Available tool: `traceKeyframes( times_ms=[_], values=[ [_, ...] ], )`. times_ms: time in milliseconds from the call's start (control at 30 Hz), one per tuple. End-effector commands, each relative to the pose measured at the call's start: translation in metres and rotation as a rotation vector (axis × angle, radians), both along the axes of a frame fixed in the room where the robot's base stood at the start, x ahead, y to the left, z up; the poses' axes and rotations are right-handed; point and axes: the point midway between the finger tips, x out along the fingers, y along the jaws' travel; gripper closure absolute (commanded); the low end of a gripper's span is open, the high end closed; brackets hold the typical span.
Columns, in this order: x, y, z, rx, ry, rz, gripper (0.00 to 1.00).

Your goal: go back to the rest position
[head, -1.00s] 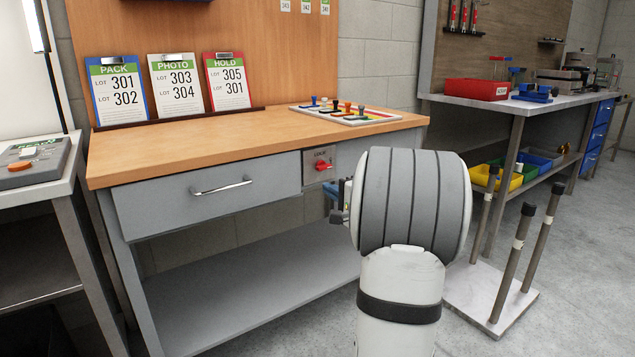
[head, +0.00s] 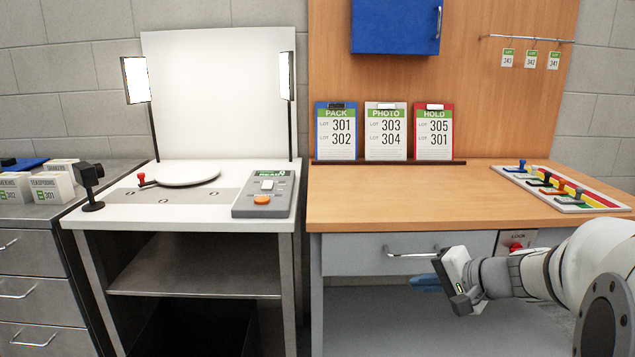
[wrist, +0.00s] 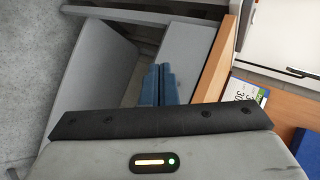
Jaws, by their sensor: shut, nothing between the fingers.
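My gripper (head: 424,283) is in front of the wooden workbench (head: 400,200), level with its grey drawer (head: 375,256) and apart from the handle as far as I can tell. In the wrist view its two blue fingers (wrist: 157,86) lie side by side, shut and empty. My arm reaches in from the right edge of the head view, bent, with the gripper pointing left.
Three clipboards (head: 385,132) stand on the bench under a blue cabinet (head: 396,27). A board with coloured pegs (head: 561,187) lies at its right. To the left is a photo table (head: 185,221) with two lights, a turntable (head: 188,175) and a control box (head: 264,194).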

Motion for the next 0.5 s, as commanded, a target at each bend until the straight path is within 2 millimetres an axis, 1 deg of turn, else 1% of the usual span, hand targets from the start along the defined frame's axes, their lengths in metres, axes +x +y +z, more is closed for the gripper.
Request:
traceKeyframes(
  times_ms=[33, 100, 167, 200, 333, 400, 500],
  values=[
    [-0.016, 0.021, 0.027, -0.052, 0.037, 0.065, 1.0],
    [-0.039, 0.041, 0.037, -0.132, 0.094, 0.145, 1.0],
    [-0.059, 0.054, 0.047, -0.205, 0.137, 0.209, 1.0],
    [-0.073, 0.061, 0.054, -0.256, 0.163, 0.25, 1.0],
    [-0.115, 0.075, 0.076, -0.436, 0.233, 0.372, 1.0],
    [-0.136, 0.076, 0.09, -0.539, 0.257, 0.428, 1.0],
    [-0.16, 0.073, 0.11, -0.682, 0.278, 0.495, 1.0]
  ],
)
